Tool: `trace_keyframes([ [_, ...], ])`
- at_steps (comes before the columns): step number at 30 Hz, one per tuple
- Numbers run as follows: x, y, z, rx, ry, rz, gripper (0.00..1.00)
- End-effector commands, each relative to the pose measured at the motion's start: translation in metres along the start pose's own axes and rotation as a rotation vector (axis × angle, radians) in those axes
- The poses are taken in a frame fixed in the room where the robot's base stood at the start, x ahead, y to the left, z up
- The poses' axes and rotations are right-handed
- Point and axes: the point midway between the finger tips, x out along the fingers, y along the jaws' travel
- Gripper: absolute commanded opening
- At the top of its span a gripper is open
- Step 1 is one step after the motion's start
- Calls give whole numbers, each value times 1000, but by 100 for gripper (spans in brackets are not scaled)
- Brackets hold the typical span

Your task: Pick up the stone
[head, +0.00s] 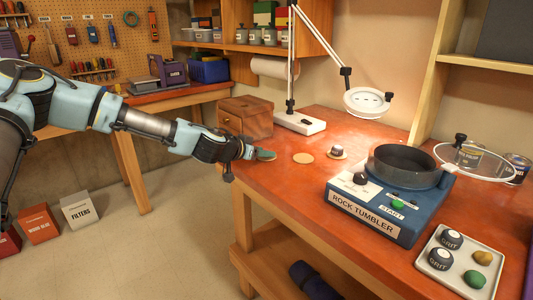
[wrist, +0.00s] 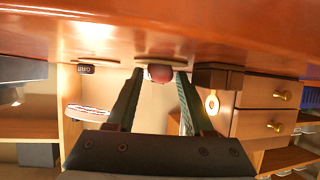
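A reddish stone (wrist: 160,72) shows in the wrist view on the table, which hangs at the top of that upside-down picture. It lies between the tips of my gripper (wrist: 159,76), with a finger on either side and small gaps visible. In the head view my gripper (head: 262,155) is low over the left part of the orange-red table, and the stone is hidden there. The gripper is open. A white tray (head: 436,268) at the front right holds a green stone (head: 474,279) and a yellow-brown stone (head: 482,257).
An empty round coaster (head: 303,158) and one with a small grit jar (head: 337,150) lie to the right of my gripper. A blue rock tumbler (head: 372,213) stands farther right. A wooden drawer box (head: 250,116) and a white lamp base (head: 299,123) stand behind.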

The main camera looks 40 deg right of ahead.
Motion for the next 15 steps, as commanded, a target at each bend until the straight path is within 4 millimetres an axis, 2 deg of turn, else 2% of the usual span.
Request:
trace_keyframes([
  [2,0,0,0,0,0,0,41],
  [13,0,0,0,0,0,0,0],
  [15,0,0,0,0,0,0,0],
])
